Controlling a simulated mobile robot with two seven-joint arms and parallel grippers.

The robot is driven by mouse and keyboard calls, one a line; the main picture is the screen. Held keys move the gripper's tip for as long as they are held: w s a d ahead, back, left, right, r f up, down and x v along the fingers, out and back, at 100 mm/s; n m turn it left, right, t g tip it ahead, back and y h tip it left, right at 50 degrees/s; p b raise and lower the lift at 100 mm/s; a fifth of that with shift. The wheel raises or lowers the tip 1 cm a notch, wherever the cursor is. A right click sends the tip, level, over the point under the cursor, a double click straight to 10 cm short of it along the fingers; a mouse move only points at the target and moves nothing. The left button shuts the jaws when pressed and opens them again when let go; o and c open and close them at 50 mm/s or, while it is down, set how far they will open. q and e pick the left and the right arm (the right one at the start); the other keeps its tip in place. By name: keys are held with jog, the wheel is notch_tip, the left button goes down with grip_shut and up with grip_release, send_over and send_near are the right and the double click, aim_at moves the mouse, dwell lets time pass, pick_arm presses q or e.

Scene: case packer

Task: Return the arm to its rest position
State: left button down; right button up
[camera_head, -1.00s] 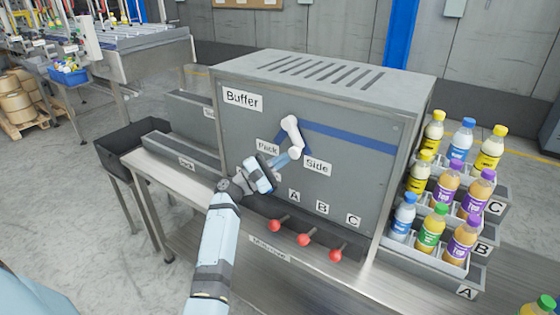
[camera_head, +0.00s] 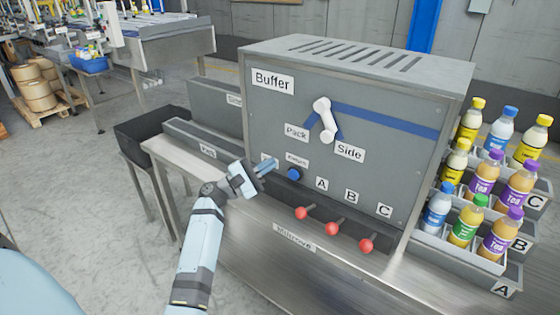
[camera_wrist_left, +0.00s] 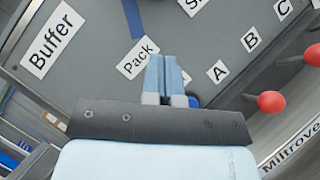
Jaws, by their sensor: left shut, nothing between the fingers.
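My left gripper (camera_head: 270,164) is shut and empty. It hangs in front of the grey Buffer machine's (camera_head: 260,120) face, left of the blue round button (camera_head: 294,173) and below the "Pack" label. In the left wrist view its closed fingers (camera_wrist_left: 164,78) point at the panel and partly cover the blue button (camera_wrist_left: 194,101). The white lever (camera_head: 325,120) on the panel is above and right of the gripper, apart from it. Its lower end tilts slightly right, between the "Pack" and "Side" labels. My right gripper is not in view.
Three red knobs (camera_head: 332,229) stick out below labels A, B and C. Bottles stand in grey racks (camera_head: 463,253) at the right. A black bin (camera_head: 150,135) and a long metal channel (camera_head: 205,145) lie left of the machine.

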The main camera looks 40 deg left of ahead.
pick_arm(q)
jog(key=shift+s, duration=0.1)
dwell(0.5)
jog(key=s+d+f+m+g+y, duration=0.25)
jog(key=s+d+f, duration=0.2)
jog(key=f, duration=0.35)
jog(key=s+d+f+m+g+y, duration=0.25)
jog(key=d+f+m, duration=0.2)
jog(key=f, duration=0.35)
jog(key=s+d+f+m+g+y, duration=0.25)
jog(key=s+d+f, duration=0.2)
jog(key=f, duration=0.25)
jog(key=s+d+f+m, duration=0.3)
jog(key=s+d+m, duration=0.2)
jog(key=s, duration=0.2)
jog(key=s+d+f+m, duration=0.2)
jog(key=s+d+m, duration=0.3)
jog(key=s+m, duration=0.15)
notch_tip(320, 180, up, 12)
jog(key=s+p, duration=0.1)
jog(key=p, duration=1.2)
jog(key=shift+s+y, duration=0.25)
jog(key=shift+y, duration=0.1)
jog(key=shift+a+f, duration=0.1)
jog(key=shift+a, duration=0.15)
